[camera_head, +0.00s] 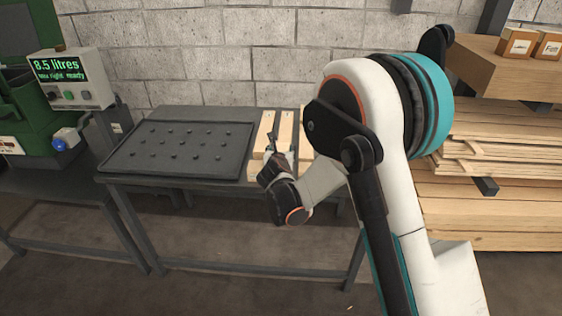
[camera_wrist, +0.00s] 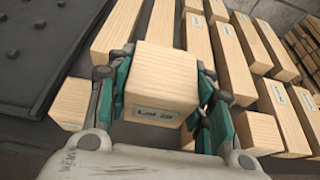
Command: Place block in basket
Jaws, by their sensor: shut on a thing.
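My gripper (camera_wrist: 162,100) is shut on a light wooden block (camera_wrist: 163,75) with a small printed label on its near face. In the wrist view the block sits between the two teal fingers, in front of several other wooden blocks. In the head view my gripper (camera_head: 272,150) is over the right part of the dark table, at the wooden pieces (camera_head: 264,130); the held block cannot be told apart there. I cannot tell whether the held block touches what is below it. No basket can be made out in either view.
A black studded tray (camera_head: 180,148) lies on the dark table's left part; its edge also shows in the wrist view (camera_wrist: 58,60). A green machine with a display box (camera_head: 75,80) stands at left. Stacked timber (camera_head: 500,190) stands at right, with small boxes (camera_head: 516,43) above.

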